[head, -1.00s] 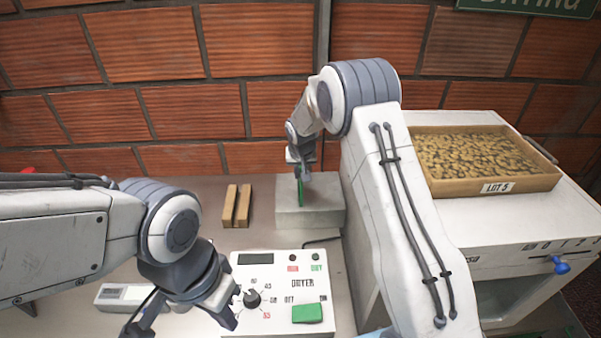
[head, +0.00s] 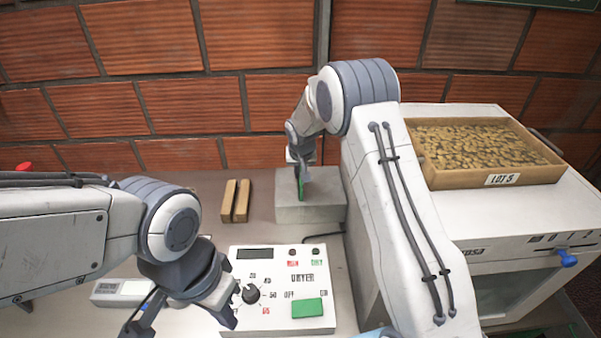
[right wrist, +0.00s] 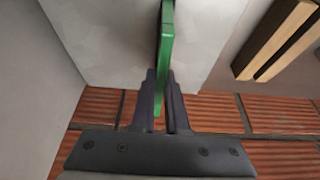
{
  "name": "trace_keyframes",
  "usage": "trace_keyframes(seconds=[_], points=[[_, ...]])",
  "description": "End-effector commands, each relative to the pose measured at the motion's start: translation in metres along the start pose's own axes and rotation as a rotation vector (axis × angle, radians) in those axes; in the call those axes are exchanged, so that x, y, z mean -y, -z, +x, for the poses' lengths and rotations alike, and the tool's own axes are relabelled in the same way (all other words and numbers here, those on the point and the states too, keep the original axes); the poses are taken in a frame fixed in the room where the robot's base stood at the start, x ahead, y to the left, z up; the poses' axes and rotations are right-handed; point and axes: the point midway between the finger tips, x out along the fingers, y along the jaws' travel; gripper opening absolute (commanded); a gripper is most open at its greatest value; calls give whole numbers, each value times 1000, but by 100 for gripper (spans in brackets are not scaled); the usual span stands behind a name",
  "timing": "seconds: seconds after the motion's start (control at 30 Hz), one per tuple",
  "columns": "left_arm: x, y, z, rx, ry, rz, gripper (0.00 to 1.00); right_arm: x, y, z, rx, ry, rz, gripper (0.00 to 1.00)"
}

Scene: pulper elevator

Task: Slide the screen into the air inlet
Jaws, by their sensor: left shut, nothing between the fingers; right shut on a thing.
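A thin green plate, the screen (head: 301,189), stands upright at the grey block (head: 318,213) behind the dryer panel. My right gripper (head: 300,168) is shut on the screen's upper part. In the right wrist view the green screen (right wrist: 166,45) runs from between the fingertips (right wrist: 163,85) to the pale block face (right wrist: 110,35), beside a dark line that may be a slot. I cannot tell how deep it sits. No part is labelled as the air inlet. My left gripper (head: 229,315) is shut and empty, beside the panel's lower left corner.
The white dryer panel (head: 279,315) has a dial and a green switch. Two wooden bars (head: 235,202) lie left of the block. A small white device (head: 120,290) lies at the left. A bean tray (head: 512,178) tops the white machine at the right. The brick wall stands behind.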

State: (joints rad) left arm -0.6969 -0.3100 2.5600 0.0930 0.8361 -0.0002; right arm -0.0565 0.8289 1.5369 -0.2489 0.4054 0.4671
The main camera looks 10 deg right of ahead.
Motion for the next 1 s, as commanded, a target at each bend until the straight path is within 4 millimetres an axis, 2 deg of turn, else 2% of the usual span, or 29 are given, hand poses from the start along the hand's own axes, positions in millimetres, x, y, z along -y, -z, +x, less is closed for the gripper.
trace_keyframes(seconds=[0.23, 0.27, 0.3, 0.33, 0.73, 0.87, 1.0], points=[[0, 0, 6, 0, 0, 0, 0, 0, -3, 7, 0, 0, 0, 0], [0, 0, 5, 0, 0, 0, 0, 0, -2, 5, 0, 0, 0, 23], [0, 0, 5, 0, 0, 0, 0, 0, -2, 5, 0, 0, 0, 38], [0, 0, 5, 0, 0, 0, 0, 0, -2, 5, 0, 0, 0, 47], [0, 0, 7, 0, 0, 0, 0, 0, -2, 0, -1, 0, 0, 47], [1, -1, 13, 0, 0, 0, 0, 0, -2, -19, -4, 2, 1, 47], [2, -1, 20, 0, 0, 0, 0, 0, -2, -48, -5, 1, 0, 47]])
